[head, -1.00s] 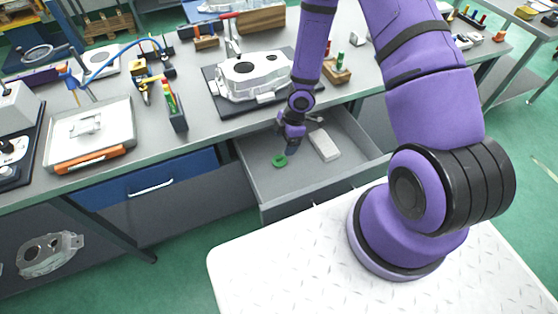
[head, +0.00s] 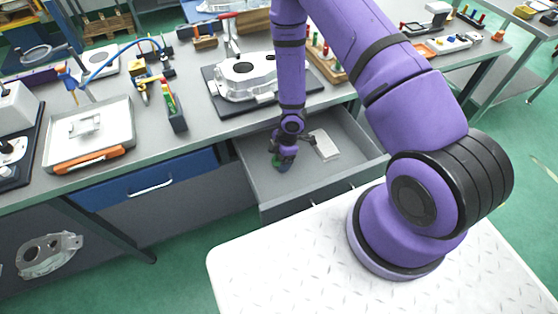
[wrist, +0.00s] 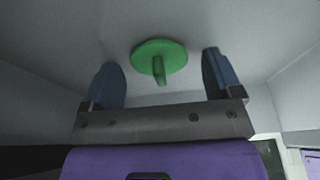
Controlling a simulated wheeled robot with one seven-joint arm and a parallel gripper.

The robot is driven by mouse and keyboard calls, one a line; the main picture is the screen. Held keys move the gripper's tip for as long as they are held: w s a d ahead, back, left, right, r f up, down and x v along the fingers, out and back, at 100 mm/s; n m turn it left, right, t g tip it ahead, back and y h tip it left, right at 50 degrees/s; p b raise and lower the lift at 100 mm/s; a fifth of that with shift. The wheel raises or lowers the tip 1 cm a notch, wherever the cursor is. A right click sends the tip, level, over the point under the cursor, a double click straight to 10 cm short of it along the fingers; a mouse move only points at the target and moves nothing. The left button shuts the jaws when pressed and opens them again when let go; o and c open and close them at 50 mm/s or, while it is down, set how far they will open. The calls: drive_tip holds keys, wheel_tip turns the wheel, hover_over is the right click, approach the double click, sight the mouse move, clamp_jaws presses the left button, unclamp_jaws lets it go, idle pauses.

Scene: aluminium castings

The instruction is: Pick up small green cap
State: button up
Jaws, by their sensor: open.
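The small green cap (wrist: 160,60) lies on the floor of the open drawer (head: 245,185). In the wrist view it is a round green disc with a short stem, between and just beyond my two blue fingers. My gripper (wrist: 163,78) is open, with a finger on each side of the cap and clear space to both. In the head view my gripper (head: 281,166) is low inside the drawer and covers most of the cap; only a bit of green shows.
A pale rectangular block (head: 324,145) lies in the drawer to the right of my gripper. The drawer walls stand around the gripper. A metal casting (head: 245,78) sits on a dark mat on the workbench (head: 205,130) above.

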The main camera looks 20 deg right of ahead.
drive_tip(key=c, duration=1)
drive_tip(key=shift+r, duration=0.15)
